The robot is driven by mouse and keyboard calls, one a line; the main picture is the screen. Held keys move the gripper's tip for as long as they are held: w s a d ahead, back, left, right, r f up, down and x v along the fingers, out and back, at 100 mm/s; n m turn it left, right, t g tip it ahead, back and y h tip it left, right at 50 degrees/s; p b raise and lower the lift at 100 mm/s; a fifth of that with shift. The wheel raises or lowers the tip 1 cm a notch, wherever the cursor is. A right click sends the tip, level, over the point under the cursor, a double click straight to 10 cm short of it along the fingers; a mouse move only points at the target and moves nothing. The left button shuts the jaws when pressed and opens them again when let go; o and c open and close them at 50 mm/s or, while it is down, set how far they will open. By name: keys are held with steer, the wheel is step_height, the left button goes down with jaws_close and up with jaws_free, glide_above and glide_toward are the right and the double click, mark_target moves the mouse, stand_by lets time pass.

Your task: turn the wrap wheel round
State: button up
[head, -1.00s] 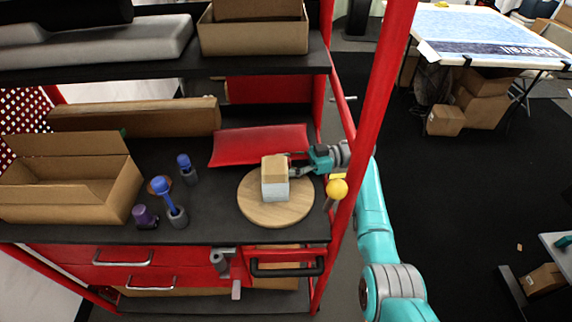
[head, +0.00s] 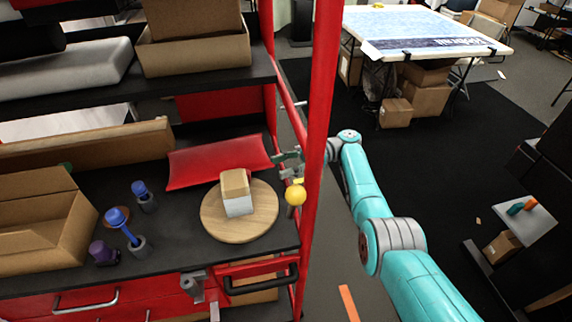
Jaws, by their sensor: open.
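The wrap wheel (head: 211,230) is a round wooden disc lying flat near the right end of the black shelf. A small block (head: 238,200), tan on top and white below, stands on it. My gripper (head: 284,158) is at the right edge of the shelf, behind and to the right of the disc, apart from disc and block. It is open and empty; the red post partly hides my wrist. A yellow ball-topped knob (head: 295,195) stands at the disc's right, in front of my gripper.
A red sloped panel (head: 215,163) lies behind the disc. A red upright post (head: 318,110) stands between the shelf and most of my arm. Blue-topped tools (head: 118,217) and an open cardboard box (head: 40,235) are to the left. Open floor lies right of the post.

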steer(key=shift+w+d, duration=0.15)
steer(key=shift+d, duration=0.4)
steer(key=shift+c, duration=0.3)
steer(key=shift+d+f+m, duration=0.1)
steer(key=shift+d+m, duration=0.05)
steer(key=shift+m, duration=0.15)
steer(key=c, duration=0.8)
steer(key=shift+d+f+m+t, duration=0.1)
steer(key=shift+d+m+t, duration=0.15)
steer(key=shift+m, duration=0.35)
jaws_close()
steer(key=m+t+y, duration=0.1)
steer(key=m+t, duration=0.5)
steer(key=m, duration=1.4)
glide_toward(262, 180)
steer(key=a, duration=0.3)
steer(key=a+r, duration=0.1)
steer(key=a, duration=0.2)
steer(key=a+r, duration=0.1)
steer(key=a, duration=0.3)
steer(key=shift+w+r, duration=0.15)
steer(key=shift+r, duration=0.05)
